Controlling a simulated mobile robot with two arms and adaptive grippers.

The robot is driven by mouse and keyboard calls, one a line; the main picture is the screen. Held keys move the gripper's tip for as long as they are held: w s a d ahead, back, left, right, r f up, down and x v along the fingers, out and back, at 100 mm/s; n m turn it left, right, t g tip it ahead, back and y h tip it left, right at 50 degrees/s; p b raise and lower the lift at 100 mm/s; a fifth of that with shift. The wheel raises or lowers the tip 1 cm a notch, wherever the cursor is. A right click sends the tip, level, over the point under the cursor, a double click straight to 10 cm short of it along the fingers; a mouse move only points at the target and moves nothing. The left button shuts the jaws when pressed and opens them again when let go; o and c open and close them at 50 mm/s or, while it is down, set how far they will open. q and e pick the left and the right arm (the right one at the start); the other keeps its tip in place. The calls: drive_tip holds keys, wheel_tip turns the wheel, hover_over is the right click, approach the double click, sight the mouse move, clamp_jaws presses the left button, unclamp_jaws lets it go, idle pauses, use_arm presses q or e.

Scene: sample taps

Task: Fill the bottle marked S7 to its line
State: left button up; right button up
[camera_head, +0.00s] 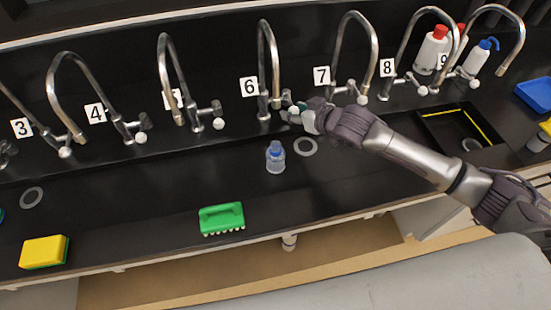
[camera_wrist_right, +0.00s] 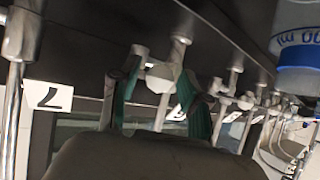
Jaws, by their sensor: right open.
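A clear bottle with blue at its top (camera_head: 275,157) stands upright on the black counter, below and in front of the tap marked 6 (camera_head: 263,70). Part of it, with printed marks, shows at the top right of the right wrist view (camera_wrist_right: 297,45); I cannot read S7 or make out a water level. My right gripper (camera_head: 300,113) is at the handle of tap 6. In the wrist view its open, teal-padded fingers (camera_wrist_right: 160,88) stand on either side of a white tap knob (camera_wrist_right: 163,75); I cannot tell whether they touch it. My left gripper is not in view.
Several other curved taps with number cards line the back. A green brush (camera_head: 222,218) and a yellow sponge (camera_head: 44,251) lie near the front edge. Wash bottles (camera_head: 432,50) stand at the back right, near a sink (camera_head: 462,130). The counter between bottle and brush is clear.

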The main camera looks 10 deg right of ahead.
drive_tip(key=shift+w+f, duration=0.15)
drive_tip(key=shift+w, duration=0.05)
drive_tip(key=p+v, duration=0.5)
drive_tip(key=v, duration=0.1)
drive_tip(key=shift+s+r, duration=0.25)
drive_tip(key=shift+r, duration=0.05)
drive_tip(key=shift+s+d+r+p, duration=0.1)
drive_tip(key=shift+s+d+p, duration=0.05)
drive_tip(key=shift+s+p, duration=0.15)
drive_tip(key=shift+s+d+r+p, duration=0.15)
drive_tip(key=shift+s, duration=0.15)
